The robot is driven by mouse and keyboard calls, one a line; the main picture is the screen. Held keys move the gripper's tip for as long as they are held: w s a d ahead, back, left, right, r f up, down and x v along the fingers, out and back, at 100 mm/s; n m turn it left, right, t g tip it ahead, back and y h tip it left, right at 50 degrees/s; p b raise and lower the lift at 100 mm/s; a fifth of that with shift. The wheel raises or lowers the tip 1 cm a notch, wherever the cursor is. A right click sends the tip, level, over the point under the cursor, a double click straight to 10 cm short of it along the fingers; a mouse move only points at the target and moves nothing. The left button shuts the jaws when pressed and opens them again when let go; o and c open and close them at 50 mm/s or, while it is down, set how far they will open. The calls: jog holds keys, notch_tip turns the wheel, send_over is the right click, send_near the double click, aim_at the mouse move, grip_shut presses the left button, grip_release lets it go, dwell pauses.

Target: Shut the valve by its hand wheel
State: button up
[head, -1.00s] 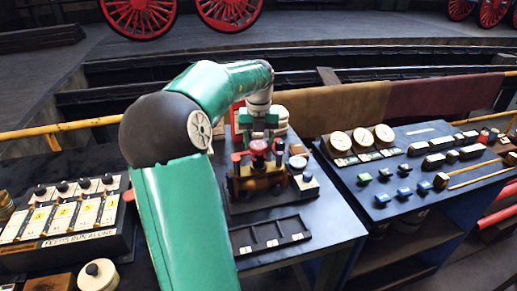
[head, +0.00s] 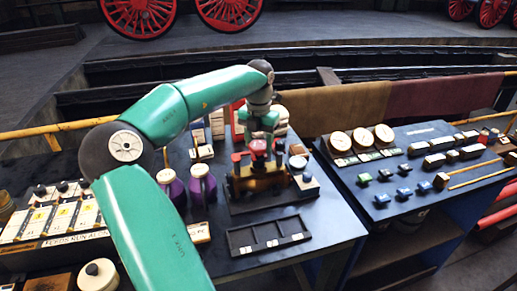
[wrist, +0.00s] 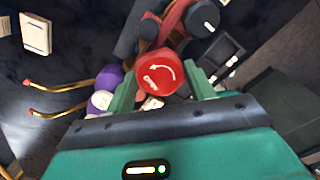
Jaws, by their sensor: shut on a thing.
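The red hand wheel (head: 258,147) sits on top of a brass-coloured valve body (head: 262,179) on the middle bench. My gripper (head: 259,138) points down over it from above, with a green finger on either side. In the wrist view the wheel's round red top (wrist: 158,75), with a curved white arrow, lies between the fingers of my gripper (wrist: 160,80). The gripper is shut on the wheel. The valve body beneath the wheel is mostly hidden in the wrist view.
A dark slotted tray (head: 268,236) lies in front of the valve. Purple jars (head: 203,187) stand to its left, close to my arm. A bench with gauges (head: 362,139) and small blocks is at the right. A switch panel (head: 50,222) is at the left.

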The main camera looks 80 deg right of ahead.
aim_at(258, 144)
jog(key=o, duration=1.1)
jog(key=shift+c, duration=1.1)
jog(key=shift+r, duration=3)
